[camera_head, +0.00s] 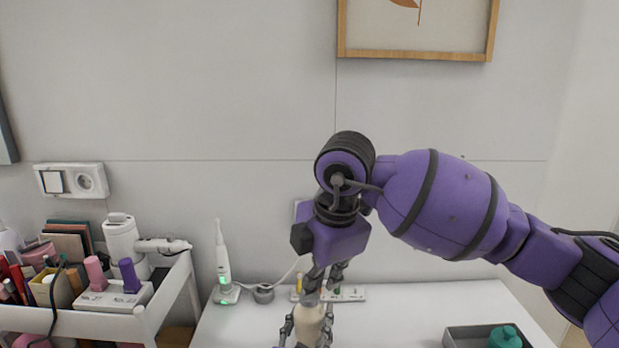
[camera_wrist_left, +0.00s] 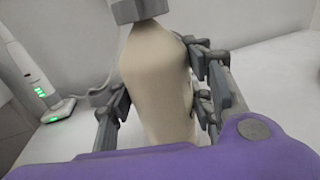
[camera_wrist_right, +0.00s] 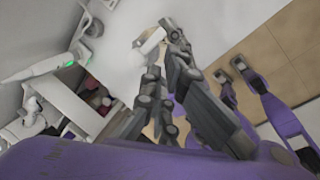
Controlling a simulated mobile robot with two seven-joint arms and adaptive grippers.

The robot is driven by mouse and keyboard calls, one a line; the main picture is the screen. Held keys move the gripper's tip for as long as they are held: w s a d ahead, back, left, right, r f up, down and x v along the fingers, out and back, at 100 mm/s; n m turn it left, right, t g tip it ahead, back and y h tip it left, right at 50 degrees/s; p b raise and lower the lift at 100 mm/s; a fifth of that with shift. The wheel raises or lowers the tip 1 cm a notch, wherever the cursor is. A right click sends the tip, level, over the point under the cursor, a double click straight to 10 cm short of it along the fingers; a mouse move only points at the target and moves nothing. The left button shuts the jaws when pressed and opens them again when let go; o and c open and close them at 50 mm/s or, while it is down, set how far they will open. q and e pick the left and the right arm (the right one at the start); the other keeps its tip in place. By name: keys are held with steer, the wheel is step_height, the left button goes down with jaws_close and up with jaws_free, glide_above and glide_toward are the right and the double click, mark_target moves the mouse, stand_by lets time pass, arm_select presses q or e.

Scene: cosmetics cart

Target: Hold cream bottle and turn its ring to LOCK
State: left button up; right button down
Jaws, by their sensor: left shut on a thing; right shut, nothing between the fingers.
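The cream bottle (camera_head: 308,323) stands upright near the bottom of the head view, and its beige body fills the middle of the left wrist view (camera_wrist_left: 157,85). My left gripper (camera_head: 306,338) is shut on its body, with fingers on both sides (camera_wrist_left: 160,100). A grey block (camera_wrist_left: 138,10) sits at the bottle's top in the left wrist view; I cannot tell whether it is the ring or a finger. My right gripper (camera_head: 324,285) points down just above the bottle top, shut and empty. The ring's marks cannot be read.
A white cart (camera_head: 165,300) with cosmetics stands at the left. An electric toothbrush (camera_head: 222,262) on its lit stand and a white power strip (camera_head: 350,293) are at the back of the table. A dark tray (camera_head: 462,337) with a teal bottle (camera_head: 505,338) is at the right. The table between is clear.

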steer(key=shift+s+d+x, duration=0.1)
steer(key=shift+s+x, duration=0.05)
steer(key=shift+x, duration=0.6)
steer(key=shift+s+d+x, duration=0.1)
steer(key=shift+s+x, duration=0.05)
steer(key=shift+x, duration=0.6)
steer(key=shift+s+d+x, duration=0.1)
steer(key=shift+s+x, duration=0.05)
steer(key=shift+x, duration=0.65)
steer(key=shift+f, duration=0.1)
steer(key=shift+w+a, duration=0.25)
steer(key=shift+w, duration=0.25)
steer(key=shift+w+d, duration=0.15)
steer(key=shift+d, duration=0.15)
steer(key=shift+d, duration=0.1)
steer(key=shift+s+d, duration=0.15)
steer(key=shift+s, duration=0.15)
steer(key=w+v, duration=0.1)
steer(key=v, duration=0.5)
steer(key=shift+a, duration=0.4)
